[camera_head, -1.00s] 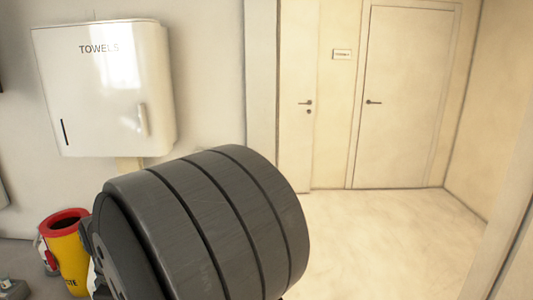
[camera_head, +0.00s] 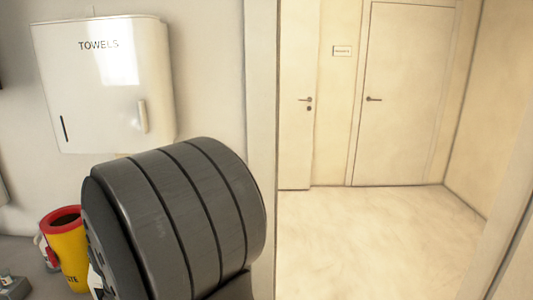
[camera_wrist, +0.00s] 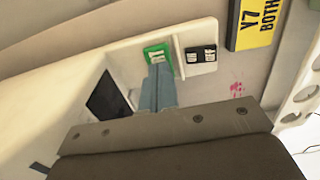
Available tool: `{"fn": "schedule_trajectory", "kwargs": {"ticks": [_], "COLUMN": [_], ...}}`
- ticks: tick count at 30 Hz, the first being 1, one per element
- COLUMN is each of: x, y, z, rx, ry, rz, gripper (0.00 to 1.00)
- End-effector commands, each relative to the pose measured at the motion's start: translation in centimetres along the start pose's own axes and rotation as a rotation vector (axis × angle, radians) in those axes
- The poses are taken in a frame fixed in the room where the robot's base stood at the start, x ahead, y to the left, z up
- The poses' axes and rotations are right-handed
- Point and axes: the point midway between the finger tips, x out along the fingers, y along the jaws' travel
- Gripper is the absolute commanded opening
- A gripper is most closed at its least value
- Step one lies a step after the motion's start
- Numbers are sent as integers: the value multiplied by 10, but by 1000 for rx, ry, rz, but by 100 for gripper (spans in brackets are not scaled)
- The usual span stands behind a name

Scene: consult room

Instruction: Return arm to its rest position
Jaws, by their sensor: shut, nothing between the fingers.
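My arm's thick dark grey ribbed link fills the lower middle of the head view, in front of the wall. My gripper (camera_wrist: 158,72) shows in the wrist view as two blue-grey fingers lying together beyond a dark plate with screws. It is shut and empty. Its tips overlap a small green-framed panel (camera_wrist: 155,50) in the picture; I cannot tell whether they touch it. The gripper is not visible in the head view.
A white towel dispenser (camera_head: 105,85) hangs on the left wall. Below it stands a yellow waste bin (camera_head: 68,255) with a red rim. Open floor (camera_head: 370,235) lies at right before a closed door (camera_head: 405,95). A yellow sign (camera_wrist: 258,22) shows in the wrist view.

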Motion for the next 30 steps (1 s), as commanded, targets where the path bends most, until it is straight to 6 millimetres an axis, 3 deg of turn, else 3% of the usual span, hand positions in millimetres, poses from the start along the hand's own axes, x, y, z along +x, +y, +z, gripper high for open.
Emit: {"fn": "schedule_trajectory", "kwargs": {"ticks": [11, 22, 24, 30], "x": [-63, 11, -12, -53], "y": [0, -1, 1, 0], "z": [0, 1, -1, 0], "rx": [0, 0, 0, 0], "ry": [4, -5, 5, 4], "rz": [4, -4, 5, 4], "gripper": [0, 0, 0, 0]}}
